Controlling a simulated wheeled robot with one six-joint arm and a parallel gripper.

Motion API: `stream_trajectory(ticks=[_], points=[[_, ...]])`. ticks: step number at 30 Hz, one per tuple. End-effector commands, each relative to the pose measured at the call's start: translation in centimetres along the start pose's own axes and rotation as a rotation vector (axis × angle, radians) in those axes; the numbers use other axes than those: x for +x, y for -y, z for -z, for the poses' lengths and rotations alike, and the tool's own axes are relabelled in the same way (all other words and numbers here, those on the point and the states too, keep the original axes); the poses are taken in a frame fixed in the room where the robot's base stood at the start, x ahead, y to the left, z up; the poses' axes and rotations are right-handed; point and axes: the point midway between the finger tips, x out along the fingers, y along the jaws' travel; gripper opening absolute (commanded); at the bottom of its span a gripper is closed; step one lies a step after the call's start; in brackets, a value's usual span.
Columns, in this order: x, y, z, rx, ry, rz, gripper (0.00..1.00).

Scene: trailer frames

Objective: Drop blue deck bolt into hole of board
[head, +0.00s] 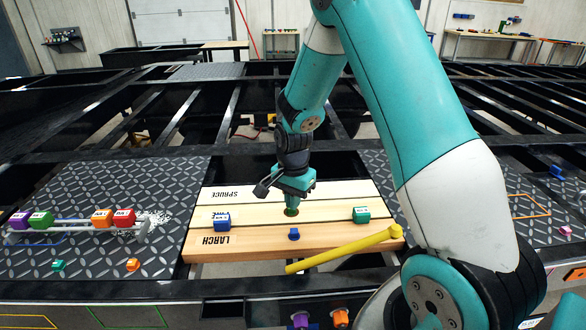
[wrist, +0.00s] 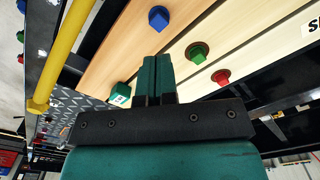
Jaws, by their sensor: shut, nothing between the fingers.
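A blue deck bolt (head: 293,234) sits on the front LARCH board (head: 260,244), its head showing; I cannot tell how deep it is in a hole. It also shows in the wrist view (wrist: 158,18). A green bolt (wrist: 197,53) is on the middle board and a red bolt (wrist: 221,77) on the far SPRUCE board (head: 340,190); the red one is hidden in the head view. My gripper (head: 291,207) is shut and empty, pointing down by the green bolt, behind the blue bolt. Its closed fingers (wrist: 157,80) show in the wrist view.
A blue labelled block (head: 222,221) and a green one (head: 361,214) stand on the boards. A yellow bar (head: 340,249) lies across the front right. A rack of coloured blocks (head: 80,226) is on the left plate. Open gaps lie between dark beams.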

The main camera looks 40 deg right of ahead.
Motion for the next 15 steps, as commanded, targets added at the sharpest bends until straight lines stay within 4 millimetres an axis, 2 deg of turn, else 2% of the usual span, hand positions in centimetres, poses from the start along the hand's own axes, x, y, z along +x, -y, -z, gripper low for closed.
stream_trajectory(ticks=[9, 15], points=[[-8.2, 0.1, 0.1, 0.000, -0.004, 0.007, 0.00], [-12.0, 0.1, 0.0, 0.000, -0.002, 0.004, 0.00]])
